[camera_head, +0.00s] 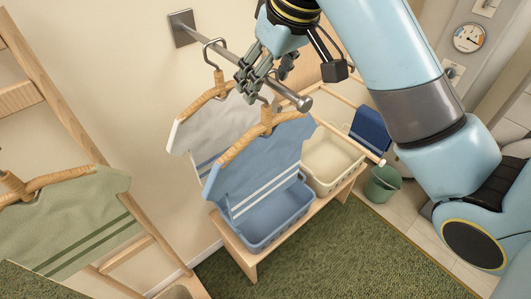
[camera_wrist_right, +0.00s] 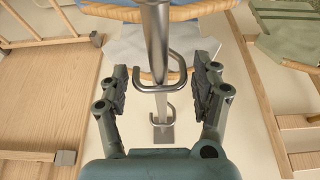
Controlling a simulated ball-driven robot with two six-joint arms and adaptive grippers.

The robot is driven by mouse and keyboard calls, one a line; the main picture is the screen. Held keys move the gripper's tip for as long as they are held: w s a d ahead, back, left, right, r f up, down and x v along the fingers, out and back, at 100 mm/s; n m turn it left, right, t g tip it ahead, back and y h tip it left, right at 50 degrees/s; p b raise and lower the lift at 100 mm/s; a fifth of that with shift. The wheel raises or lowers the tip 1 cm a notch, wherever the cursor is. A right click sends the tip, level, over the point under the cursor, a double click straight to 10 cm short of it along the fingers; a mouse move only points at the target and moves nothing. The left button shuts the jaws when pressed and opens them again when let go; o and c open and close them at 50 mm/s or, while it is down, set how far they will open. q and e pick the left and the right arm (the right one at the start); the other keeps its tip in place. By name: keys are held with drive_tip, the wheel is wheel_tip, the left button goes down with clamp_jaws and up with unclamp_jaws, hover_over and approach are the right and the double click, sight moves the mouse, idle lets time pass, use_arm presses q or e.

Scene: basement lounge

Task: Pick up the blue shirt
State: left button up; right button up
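The blue shirt (camera_head: 258,157) with white stripes hangs on a wooden hanger (camera_head: 266,132) from the metal rail (camera_head: 248,63). Its upper edge (camera_wrist_right: 130,4) shows at the top of the right wrist view. A grey shirt (camera_head: 214,128) hangs behind it, nearer the wall. My right gripper (camera_head: 257,80) is at the rail, above the shirts. In the right wrist view its fingers (camera_wrist_right: 162,80) are spread on either side of the rail, with a metal hanger hook between them and not visibly gripped. My left gripper is not in view.
A green shirt (camera_head: 72,215) hangs at the left by a wooden ladder frame (camera_head: 62,105). Below the rail, a blue basket (camera_head: 268,222) and a cream basket (camera_head: 331,163) stand on a wooden bench (camera_head: 236,250). A green bucket (camera_head: 381,185) stands at the right.

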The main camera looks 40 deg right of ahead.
drive_tip(key=shift+w, duration=0.15)
drive_tip(key=shift+c, duration=3.4)
drive_tip(key=c, duration=0.4)
clamp_jaws()
